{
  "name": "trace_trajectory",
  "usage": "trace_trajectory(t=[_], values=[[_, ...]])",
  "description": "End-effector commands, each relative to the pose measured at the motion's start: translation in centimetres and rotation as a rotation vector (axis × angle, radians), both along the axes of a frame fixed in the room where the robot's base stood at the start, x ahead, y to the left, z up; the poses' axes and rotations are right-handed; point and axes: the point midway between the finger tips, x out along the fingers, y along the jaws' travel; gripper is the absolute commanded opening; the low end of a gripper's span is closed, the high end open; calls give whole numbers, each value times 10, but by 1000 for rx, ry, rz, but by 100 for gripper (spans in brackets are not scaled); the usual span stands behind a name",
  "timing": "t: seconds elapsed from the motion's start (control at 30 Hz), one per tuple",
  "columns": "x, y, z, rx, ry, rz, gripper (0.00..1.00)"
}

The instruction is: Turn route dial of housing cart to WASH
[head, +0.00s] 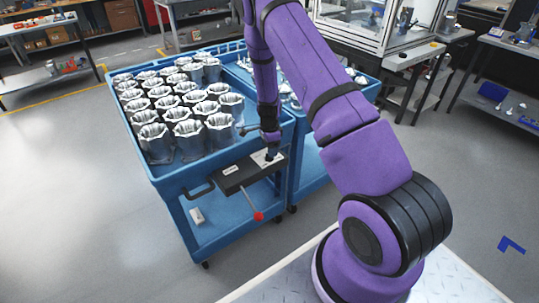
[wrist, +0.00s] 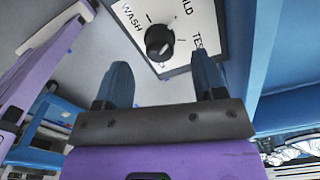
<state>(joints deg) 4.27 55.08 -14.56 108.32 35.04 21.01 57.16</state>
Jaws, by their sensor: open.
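The housing cart (head: 166,184) is blue and stands left of my arm in the head view. A dark control box with a white dial plate (head: 266,158) sits on its near end. In the wrist view the route dial (wrist: 159,42) is a round black knob on a white plate. WASH (wrist: 132,18) is printed at its upper left, a partly cut-off label above, and TES... at its right. A pale mark shows on the knob's lower right side. My gripper (wrist: 162,74) is open, its two dark fingers apart and empty just below the knob in the picture. Contact is not visible.
Silvery machined housings (head: 183,105) fill the cart's top in rows. A red-knobbed lever (head: 258,216) and a black handle (head: 198,191) stick out at the cart's near end. A second blue cart (head: 312,160) stands close on the right. Open floor lies to the left.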

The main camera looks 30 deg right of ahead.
Motion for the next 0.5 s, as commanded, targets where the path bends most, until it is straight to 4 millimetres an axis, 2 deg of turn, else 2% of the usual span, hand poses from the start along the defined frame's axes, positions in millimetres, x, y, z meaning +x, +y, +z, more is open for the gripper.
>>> trace_trajectory(t=[0.03, 0.2, 0.5], values=[[-1, 0, -10, 2, 3, 0, 64], [-1, 0, -30, 1, 2, 0, 64], [0, 0, -40, 0, 0, 1, 64]])
